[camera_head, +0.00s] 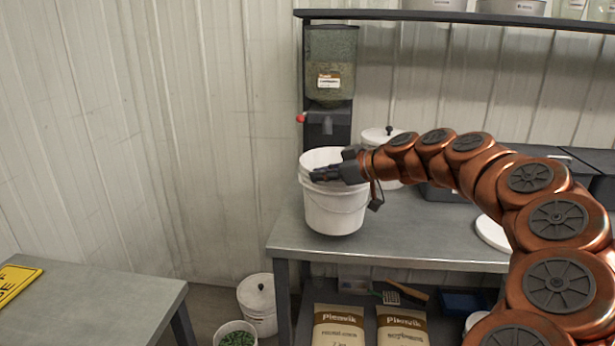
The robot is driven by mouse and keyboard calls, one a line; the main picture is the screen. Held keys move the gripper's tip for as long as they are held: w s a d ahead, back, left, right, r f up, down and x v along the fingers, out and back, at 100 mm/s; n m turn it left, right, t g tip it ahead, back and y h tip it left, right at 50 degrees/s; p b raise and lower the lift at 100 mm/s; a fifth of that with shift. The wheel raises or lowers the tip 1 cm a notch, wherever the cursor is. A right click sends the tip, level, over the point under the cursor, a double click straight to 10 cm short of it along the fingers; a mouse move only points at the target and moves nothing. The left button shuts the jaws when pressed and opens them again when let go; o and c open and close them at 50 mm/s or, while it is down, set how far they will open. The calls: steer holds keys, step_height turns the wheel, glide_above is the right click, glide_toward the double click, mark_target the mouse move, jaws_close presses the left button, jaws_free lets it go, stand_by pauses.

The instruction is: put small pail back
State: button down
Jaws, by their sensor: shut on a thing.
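A small white pail (335,211) is at the left end of the grey bench, in front of the seed dispenser (331,75). Its wire handle hangs against its front. My gripper (318,176) reaches in from the right and is shut on the pail's rim. One finger lies over the near part of the opening. Whether the pail's base touches the bench top is hard to tell. The inside of the pail is mostly hidden.
A white lidded bucket (383,141) stands behind the pail. A white round lid (493,233) lies on the bench (420,245). Dark bins (450,193) are behind my arm. Below are paper sacks (338,327) and a bucket of green stuff (236,336). A side table (100,310) is left.

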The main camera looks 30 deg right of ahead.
mark_target(306, 177)
steer(key=shift+w+d+f+p, duration=0.3)
steer(key=shift+w+f, duration=0.4)
steer(key=shift+w, duration=0.6)
steer(key=shift+w+d+f+p, duration=0.1)
steer(key=shift+w+f+p, duration=0.45)
steer(key=shift+w, duration=0.75)
steer(key=shift+w+d+f+p, duration=0.15)
steer(key=shift+w+f+p, duration=0.1)
steer(key=shift+w+f, duration=0.8)
steer(key=shift+w+r, duration=0.15)
steer(key=shift+w, duration=0.1)
steer(key=c, duration=1.3)
jaws_free()
steer(key=shift+a, duration=0.1)
